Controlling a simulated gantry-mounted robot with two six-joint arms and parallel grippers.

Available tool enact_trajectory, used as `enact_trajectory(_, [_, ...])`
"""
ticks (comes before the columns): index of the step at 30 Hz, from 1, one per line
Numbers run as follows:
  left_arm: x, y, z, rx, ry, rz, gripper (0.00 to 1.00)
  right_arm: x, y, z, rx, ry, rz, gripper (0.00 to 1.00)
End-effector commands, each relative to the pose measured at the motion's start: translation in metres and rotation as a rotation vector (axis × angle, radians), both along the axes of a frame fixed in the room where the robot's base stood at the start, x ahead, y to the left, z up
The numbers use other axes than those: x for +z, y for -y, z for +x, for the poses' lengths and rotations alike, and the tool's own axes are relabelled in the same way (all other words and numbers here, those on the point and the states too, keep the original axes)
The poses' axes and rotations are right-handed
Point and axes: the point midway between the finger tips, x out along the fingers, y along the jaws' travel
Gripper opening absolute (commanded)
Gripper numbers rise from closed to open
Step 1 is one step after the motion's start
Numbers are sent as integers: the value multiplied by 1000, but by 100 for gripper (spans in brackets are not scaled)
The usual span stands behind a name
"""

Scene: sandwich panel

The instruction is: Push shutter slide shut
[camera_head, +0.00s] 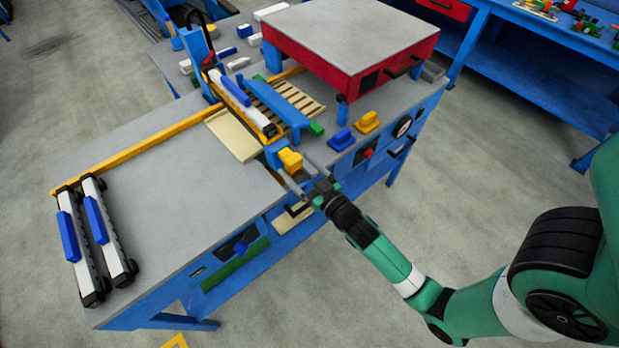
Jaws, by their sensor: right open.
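A yellow block (290,159) on a blue mount sits at the front edge of the workbench, near the middle; it looks like a slide handle, but I cannot tell for certain that it is the shutter slide. My right gripper (296,168) reaches in from the lower right. It is open, with its two long grey fingers around or just beside the yellow block. I cannot tell whether they touch it. My left gripper is not in view.
A red box with a grey top (350,38) stands at the back right. A white and blue rail (236,92) and a slatted wooden rack (290,98) lie behind the yellow block. Two white bars with blue handles (97,222) lie at left. The grey bench top (190,190) between is clear.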

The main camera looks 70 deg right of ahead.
Motion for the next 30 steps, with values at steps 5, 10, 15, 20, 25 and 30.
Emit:
enact_trajectory(5, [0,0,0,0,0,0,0,0,0,0,0,0,0,90])
enact_trajectory(10, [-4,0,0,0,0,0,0,-2,-5,-10,1,0,1,90])
enact_trajectory(15, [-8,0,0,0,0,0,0,-2,-13,-24,0,-1,0,90])
enact_trajectory(20, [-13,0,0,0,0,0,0,-3,-20,-37,1,0,0,90])
enact_trajectory(25, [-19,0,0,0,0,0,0,-2,-28,-51,1,0,1,90])
enact_trajectory(30, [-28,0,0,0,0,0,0,-3,-35,-65,1,0,0,90])
